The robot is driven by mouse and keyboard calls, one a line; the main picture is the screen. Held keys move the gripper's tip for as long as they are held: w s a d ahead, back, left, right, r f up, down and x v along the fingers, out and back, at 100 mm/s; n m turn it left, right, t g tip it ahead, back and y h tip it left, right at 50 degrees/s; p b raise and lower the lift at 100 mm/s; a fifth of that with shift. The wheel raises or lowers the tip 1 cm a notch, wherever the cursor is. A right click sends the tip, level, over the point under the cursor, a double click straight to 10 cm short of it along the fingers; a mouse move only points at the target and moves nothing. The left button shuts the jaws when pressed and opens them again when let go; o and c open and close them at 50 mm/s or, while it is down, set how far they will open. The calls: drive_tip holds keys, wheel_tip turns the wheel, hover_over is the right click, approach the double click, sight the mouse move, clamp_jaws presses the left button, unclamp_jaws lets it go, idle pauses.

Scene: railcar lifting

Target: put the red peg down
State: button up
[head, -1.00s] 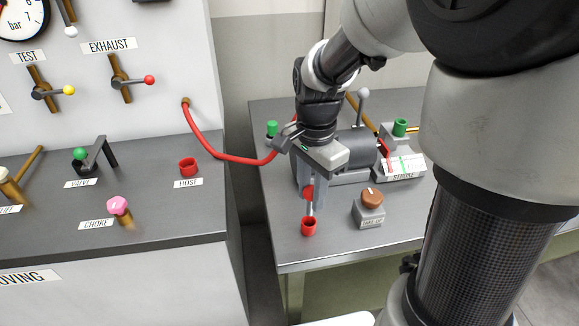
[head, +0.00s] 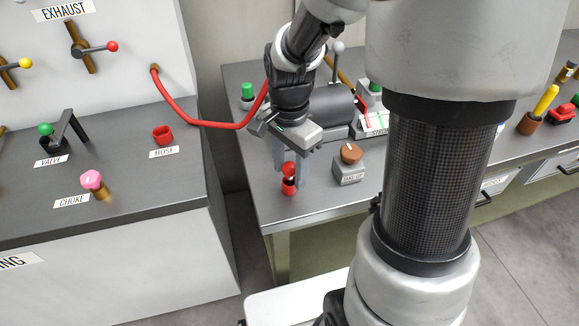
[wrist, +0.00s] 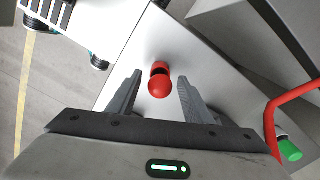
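The red peg (head: 289,170), seen by its round red knob, stands at a small red cup (head: 288,187) near the front left of the far table. The knob sits just above the cup's rim, and the lower part of the peg is hidden. In the wrist view the knob (wrist: 160,87) lies between the fingers with a gap on each side, and the cup (wrist: 160,67) shows just beyond it. My gripper (head: 290,176) is open around the knob, pointing down, its fingers apart and not touching it; the wrist view also shows my gripper (wrist: 160,92) open.
A brown knob on a grey block (head: 348,165) stands just right of my gripper. A grey cylinder machine (head: 330,108) is behind it. A red hose (head: 205,124) hangs from the left panel towards the table. The left console (head: 120,180) holds a red HOSE cup (head: 163,135).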

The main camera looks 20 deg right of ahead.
drive_tip(key=shift+r, duration=0.1)
wheel_tip(320, 180, up, 11)
drive_tip(key=shift+r+p, duration=0.1)
drive_tip(key=shift+p, duration=1.05)
drive_tip(key=s+r+n+t, duration=0.5)
drive_tip(key=s+r+n, duration=0.2)
drive_tip(key=s+n, duration=0.4)
drive_tip(key=shift+s+r+n+t, duration=0.3)
drive_tip(key=shift+s+r+n, duration=0.1)
drive_tip(key=shift+n, duration=0.5)
drive_tip(key=shift+c, duration=0.4)
